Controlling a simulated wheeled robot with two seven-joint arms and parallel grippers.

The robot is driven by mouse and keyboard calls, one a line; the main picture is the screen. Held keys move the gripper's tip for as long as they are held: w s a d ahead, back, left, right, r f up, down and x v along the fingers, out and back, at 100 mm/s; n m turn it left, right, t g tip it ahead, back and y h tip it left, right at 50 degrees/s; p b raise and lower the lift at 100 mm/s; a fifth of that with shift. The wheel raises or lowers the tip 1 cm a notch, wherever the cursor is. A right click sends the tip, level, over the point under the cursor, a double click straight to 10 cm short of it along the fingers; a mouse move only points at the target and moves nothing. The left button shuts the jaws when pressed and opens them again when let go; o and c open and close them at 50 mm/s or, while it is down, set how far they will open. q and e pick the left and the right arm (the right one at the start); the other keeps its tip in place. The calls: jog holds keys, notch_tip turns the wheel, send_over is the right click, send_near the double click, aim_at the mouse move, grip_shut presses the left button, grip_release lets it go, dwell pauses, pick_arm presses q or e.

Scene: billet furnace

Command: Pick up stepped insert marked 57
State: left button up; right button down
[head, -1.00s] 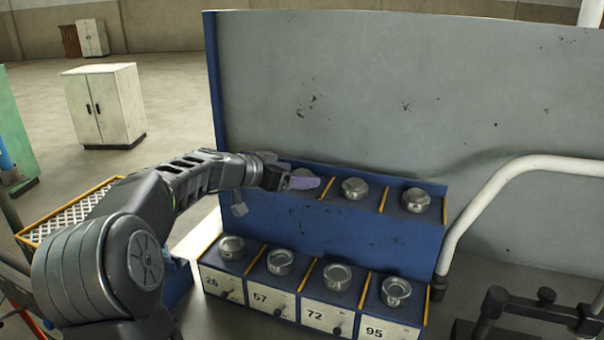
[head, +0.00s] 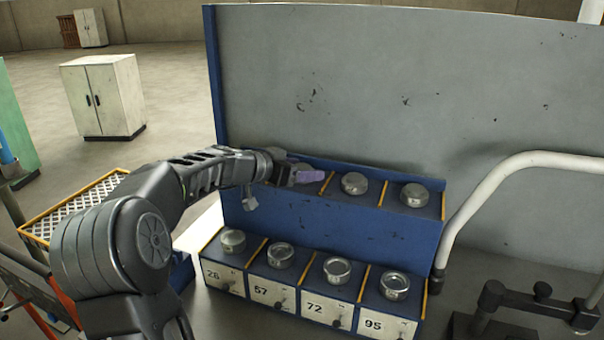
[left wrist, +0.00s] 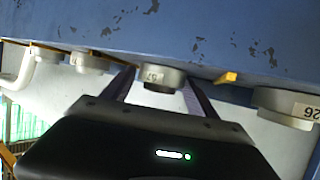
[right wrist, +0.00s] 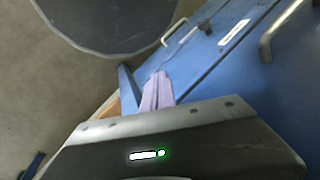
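The stepped insert marked 57 (left wrist: 160,78) is a pale round metal piece in the left wrist view, where its number appears upside down. My left gripper (left wrist: 160,92) is open, with one finger on each side of it. Whether the fingers touch it I cannot tell. In the head view my left gripper (head: 308,176) is over the second bay of the upper shelf and hides the insert there. My right gripper (right wrist: 157,90) is shut and empty in the right wrist view, near blue panels, and is out of the head view.
An insert marked 26 (left wrist: 295,107) stands beside it, past a yellow divider. Two more upper inserts (head: 354,184) (head: 415,195) stand to the right. The lower row holds several inserts above fronts labelled 26, 57 (head: 262,291), 72 and 95. A grey panel (head: 400,90) rises behind; a white rail (head: 470,215) stands right.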

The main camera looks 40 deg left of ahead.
pick_arm(q)
grip_shut()
dwell(0.5)
jog(key=shift+r, duration=0.1)
